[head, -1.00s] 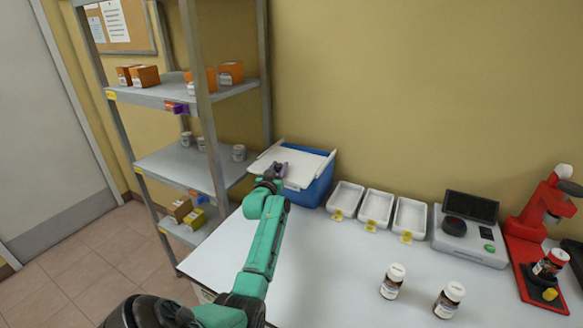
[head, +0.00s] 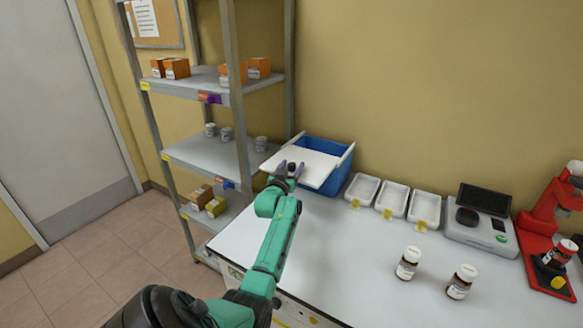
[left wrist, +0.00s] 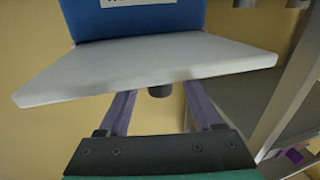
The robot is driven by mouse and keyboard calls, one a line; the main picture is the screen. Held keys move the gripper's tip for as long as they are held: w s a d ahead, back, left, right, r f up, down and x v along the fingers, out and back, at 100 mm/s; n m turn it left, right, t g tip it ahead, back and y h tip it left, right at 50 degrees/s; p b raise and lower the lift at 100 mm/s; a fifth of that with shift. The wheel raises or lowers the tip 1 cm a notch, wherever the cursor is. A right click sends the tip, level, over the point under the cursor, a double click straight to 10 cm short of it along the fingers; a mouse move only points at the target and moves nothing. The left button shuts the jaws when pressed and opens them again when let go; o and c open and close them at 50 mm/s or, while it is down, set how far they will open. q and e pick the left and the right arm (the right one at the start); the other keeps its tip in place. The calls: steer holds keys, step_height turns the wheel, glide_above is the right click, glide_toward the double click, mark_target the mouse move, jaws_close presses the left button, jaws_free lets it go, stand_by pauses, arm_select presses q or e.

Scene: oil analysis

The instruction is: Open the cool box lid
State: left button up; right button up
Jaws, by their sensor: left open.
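The cool box (head: 334,185) is blue and stands at the back left of the table. Its white lid (head: 316,166) sits tilted toward the front, and a strip of blue interior shows behind it. My left gripper (head: 291,168) is at the lid's front edge in the head view. In the left wrist view, the purple fingers (left wrist: 160,103) are spread apart by the white lid (left wrist: 150,68), with a small dark knob (left wrist: 160,91) between them. I cannot tell whether the fingers touch the lid. My right gripper is not in view.
A metal shelf rack (head: 214,150) with boxes and jars stands close on the left. White trays (head: 362,188) and a scale (head: 478,230) line the wall to the right. Two brown bottles (head: 408,263) stand forward. The table middle is clear.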

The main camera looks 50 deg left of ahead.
arm_select(q)
steer(key=shift+s+d+f, duration=0.1)
steer(key=shift+s+d, duration=0.1)
steer(key=shift+s, duration=0.1)
steer(key=b+v, duration=0.2)
steer(key=v, duration=1.2)
steer(key=shift+w, duration=0.1)
